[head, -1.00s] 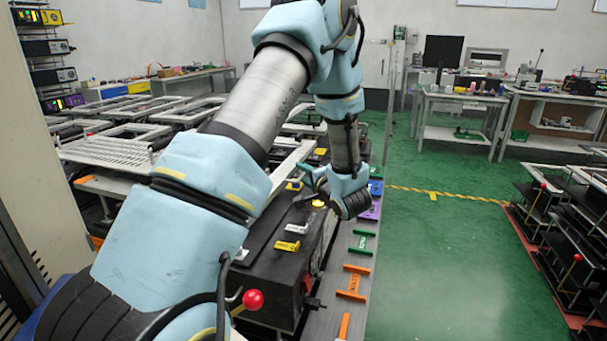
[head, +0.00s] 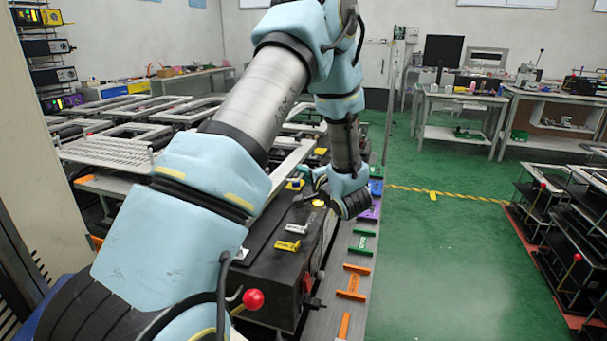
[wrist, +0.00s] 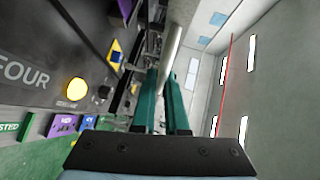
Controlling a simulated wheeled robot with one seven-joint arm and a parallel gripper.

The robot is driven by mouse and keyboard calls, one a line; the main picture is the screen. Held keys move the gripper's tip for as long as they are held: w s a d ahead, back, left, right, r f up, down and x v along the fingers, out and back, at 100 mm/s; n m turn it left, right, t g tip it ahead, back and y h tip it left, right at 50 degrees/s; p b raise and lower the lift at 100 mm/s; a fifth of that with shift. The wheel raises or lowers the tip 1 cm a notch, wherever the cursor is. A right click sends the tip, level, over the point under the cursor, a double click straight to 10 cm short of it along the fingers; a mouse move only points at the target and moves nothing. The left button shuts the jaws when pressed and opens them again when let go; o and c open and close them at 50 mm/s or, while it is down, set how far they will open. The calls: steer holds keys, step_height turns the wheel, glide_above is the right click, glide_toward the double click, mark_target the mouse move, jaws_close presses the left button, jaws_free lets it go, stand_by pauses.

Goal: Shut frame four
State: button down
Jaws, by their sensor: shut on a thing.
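My gripper (wrist: 162,100) has two teal fingers in the wrist view. They are closed on a pale grey round bar (wrist: 172,45), which runs away from me between their tips. Beside it on the left is a dark panel marked FOUR (wrist: 24,75) with a round yellow light (wrist: 76,91). In the head view my gripper (head: 313,178) is small and partly hidden by my wrist, above the dark fixture box (head: 275,285). A pale frame bar (head: 291,162) slopes near it. My arm hides much of the frame, so its exact angle cannot be told.
Several other pale frames (head: 130,108) stand at the left behind my arm. Colored label tags (head: 351,283) line the ledge on the right of the box. A red-knobbed lever (head: 253,299) is in front. The green floor (head: 440,260) is open at the right.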

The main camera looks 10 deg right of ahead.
steer(key=shift+r, duration=0.15)
stand_by(0.5)
step_height(320, 180, up, 2)
steer(key=p, duration=0.2)
steer(key=shift+n+g+h+p, duration=0.3)
steer(key=shift+p, duration=0.05)
steer(key=c, duration=0.9)
jaws_free()
steer(key=shift+c, duration=0.2)
steer(key=b+v, duration=0.2)
steer(key=v, duration=0.8)
steer(key=shift+s, duration=0.35)
steer(key=shift+d, duration=0.1)
